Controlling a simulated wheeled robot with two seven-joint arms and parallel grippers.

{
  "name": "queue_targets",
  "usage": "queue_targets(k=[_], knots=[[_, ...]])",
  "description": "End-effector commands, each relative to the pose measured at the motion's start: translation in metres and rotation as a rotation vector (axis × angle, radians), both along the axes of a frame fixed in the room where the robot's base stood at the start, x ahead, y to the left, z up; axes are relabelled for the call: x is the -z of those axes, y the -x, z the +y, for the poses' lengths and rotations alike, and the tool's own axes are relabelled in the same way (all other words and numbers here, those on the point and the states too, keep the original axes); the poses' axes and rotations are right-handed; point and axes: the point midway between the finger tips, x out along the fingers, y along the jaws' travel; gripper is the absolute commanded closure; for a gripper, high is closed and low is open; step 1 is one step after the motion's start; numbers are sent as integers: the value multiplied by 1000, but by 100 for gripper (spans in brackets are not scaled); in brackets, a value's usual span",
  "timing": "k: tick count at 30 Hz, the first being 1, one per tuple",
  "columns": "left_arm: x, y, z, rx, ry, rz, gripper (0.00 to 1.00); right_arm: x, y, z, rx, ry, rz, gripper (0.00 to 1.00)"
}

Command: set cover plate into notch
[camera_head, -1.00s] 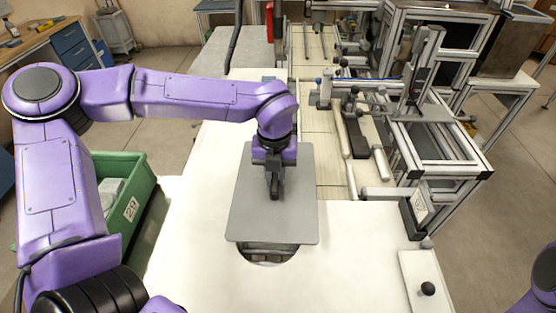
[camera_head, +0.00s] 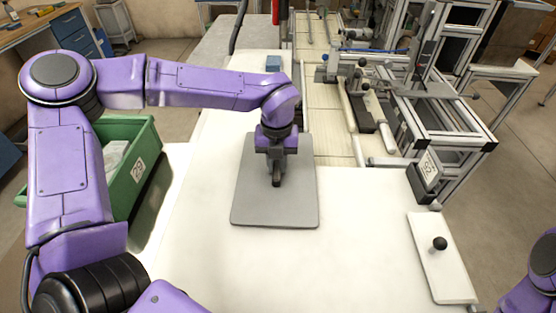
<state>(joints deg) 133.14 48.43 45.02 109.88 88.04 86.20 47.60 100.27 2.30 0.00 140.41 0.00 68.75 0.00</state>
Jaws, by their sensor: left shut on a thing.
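The grey cover plate (camera_head: 275,212), a flat rectangle with rounded corners, is over the white table in the middle of the head view. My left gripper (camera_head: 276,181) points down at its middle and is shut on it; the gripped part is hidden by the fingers. The plate looks about level; I cannot tell if it touches the table or hangs just above it. The notch does not show now, with the plate over the area where a dark opening was seen. My right gripper is out of view; only a bit of my right arm shows at lower right.
A white plate with a black knob (camera_head: 439,243) lies on the table (camera_head: 340,265) at right. A green bin (camera_head: 143,177) stands at left. A metal frame fixture (camera_head: 440,130) stands at back right, and a small blue block (camera_head: 273,62) lies behind the arm. The front table is clear.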

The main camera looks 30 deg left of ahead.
Motion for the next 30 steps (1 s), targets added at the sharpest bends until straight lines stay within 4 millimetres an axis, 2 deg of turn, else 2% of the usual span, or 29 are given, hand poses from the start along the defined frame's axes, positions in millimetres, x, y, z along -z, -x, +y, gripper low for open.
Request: queue_targets(k=[8, 9, 11, 19, 22, 30], knots=[[1, -1, -1, 3, 0, -2, 100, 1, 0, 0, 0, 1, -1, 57], [1, -1, -1, 3, 0, -2, 66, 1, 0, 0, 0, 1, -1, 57], [1, -1, -1, 2, 0, -1, 49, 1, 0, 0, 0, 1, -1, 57], [1, 0, 0, 1, -1, 0, 49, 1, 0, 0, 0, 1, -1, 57], [-7, -1, 0, 1, -1, -3, 49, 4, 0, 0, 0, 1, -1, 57], [-69, 0, -1, 0, 0, -8, 49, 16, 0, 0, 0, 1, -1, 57]])
